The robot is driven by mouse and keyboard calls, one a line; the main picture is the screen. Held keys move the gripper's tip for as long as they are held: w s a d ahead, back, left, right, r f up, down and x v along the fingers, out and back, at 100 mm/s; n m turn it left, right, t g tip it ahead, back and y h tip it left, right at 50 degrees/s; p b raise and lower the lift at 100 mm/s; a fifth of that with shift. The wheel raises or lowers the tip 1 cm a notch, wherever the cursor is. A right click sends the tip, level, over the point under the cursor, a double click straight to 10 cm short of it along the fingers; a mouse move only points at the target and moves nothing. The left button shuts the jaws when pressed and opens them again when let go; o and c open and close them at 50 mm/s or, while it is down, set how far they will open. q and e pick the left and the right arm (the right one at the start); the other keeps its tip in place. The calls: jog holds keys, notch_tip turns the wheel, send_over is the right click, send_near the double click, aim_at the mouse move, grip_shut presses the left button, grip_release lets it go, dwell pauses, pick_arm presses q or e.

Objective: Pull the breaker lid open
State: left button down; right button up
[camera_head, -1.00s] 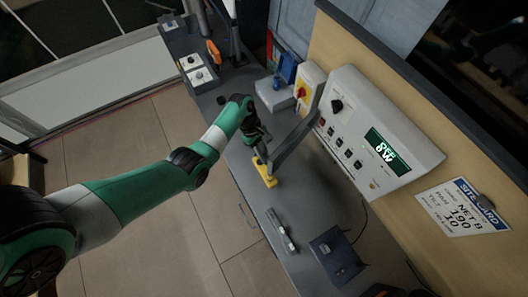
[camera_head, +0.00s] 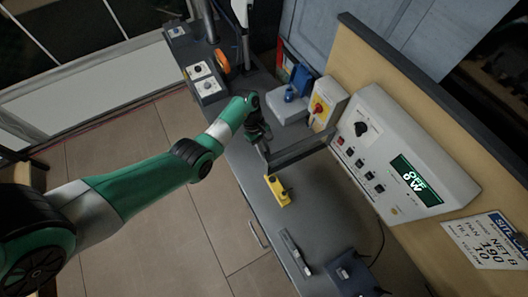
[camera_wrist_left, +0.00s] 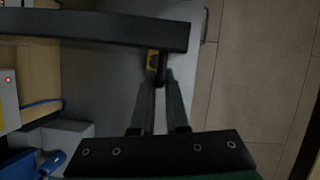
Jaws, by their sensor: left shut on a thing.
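The breaker lid (camera_head: 302,149) is a dark flat piece standing out from the lower left end of the white control panel (camera_head: 378,120) in the head view. In the left wrist view, a wide dark bar, apparently the lid (camera_wrist_left: 95,29), crosses the top. My left gripper (camera_head: 265,154) is at the lid's outer end, shut on a dark part that looks like its handle. Its fingers (camera_wrist_left: 161,95) also show in the left wrist view, around that part. The panel's row of small switches (camera_head: 361,166) is uncovered. My right gripper is not in view.
A yellow block-like item (camera_head: 278,190) sits on the grey bench just below the gripper. A grey box with a red knob on yellow (camera_head: 319,108) and a blue connector (camera_head: 290,93) stand beside the lid. A bar-shaped item (camera_head: 294,250) lies nearer the front.

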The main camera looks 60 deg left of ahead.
pick_arm(q)
jog(key=shift+f, duration=0.15)
jog(key=c, duration=1.2)
grip_release()
jog(key=shift+w+d, duration=0.1)
jog(key=shift+d, duration=0.05)
jog(key=p+v, duration=0.1)
jog(key=v, duration=1)
jog(key=shift+r+p, duration=0.3)
